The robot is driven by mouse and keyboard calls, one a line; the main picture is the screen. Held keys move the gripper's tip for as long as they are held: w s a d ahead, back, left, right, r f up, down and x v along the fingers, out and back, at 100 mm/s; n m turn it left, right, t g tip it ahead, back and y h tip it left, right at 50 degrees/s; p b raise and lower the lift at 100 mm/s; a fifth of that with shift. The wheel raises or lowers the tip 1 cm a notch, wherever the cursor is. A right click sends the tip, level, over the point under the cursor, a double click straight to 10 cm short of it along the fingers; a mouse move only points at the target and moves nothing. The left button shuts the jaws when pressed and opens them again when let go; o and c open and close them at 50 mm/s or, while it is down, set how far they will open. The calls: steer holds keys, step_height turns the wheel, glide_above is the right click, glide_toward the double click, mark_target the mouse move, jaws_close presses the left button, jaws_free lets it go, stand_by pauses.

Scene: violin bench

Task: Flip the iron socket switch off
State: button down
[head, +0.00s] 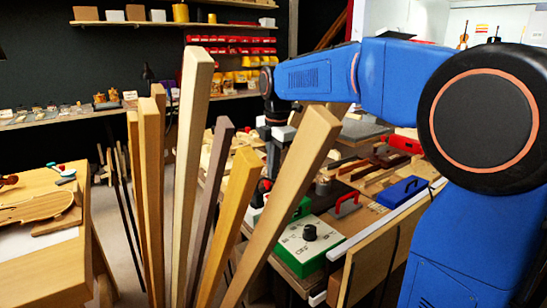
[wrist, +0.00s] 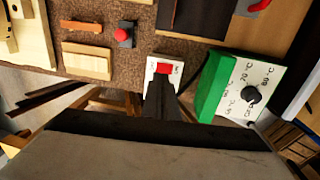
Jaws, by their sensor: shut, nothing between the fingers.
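The iron socket switch (wrist: 163,69) is a red rocker on a small white plate in the wrist view, on the brown bench surface. My gripper (wrist: 160,87) is shut and empty, with its dark fingertips right at the near edge of the red rocker. The fingers cover the lower part of the white plate. I cannot tell whether they touch the rocker or which way it is tilted. In the head view, wooden strips hide most of the area around the gripper and the switch cannot be made out clearly.
A green box with a white dial face and black knob (wrist: 250,95) stands close to the right of the switch; it also shows in the head view (head: 309,233). A red button on a grey base (wrist: 121,34) and a wooden block (wrist: 87,61) lie left. Tall wooden strips (head: 190,150) stand in front.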

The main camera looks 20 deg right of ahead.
mark_target(270, 195)
steer(key=f, duration=0.6)
steer(key=shift+w+a+f, duration=0.15)
steer(key=shift+w+f, duration=0.05)
steer(key=shift+w, duration=0.15)
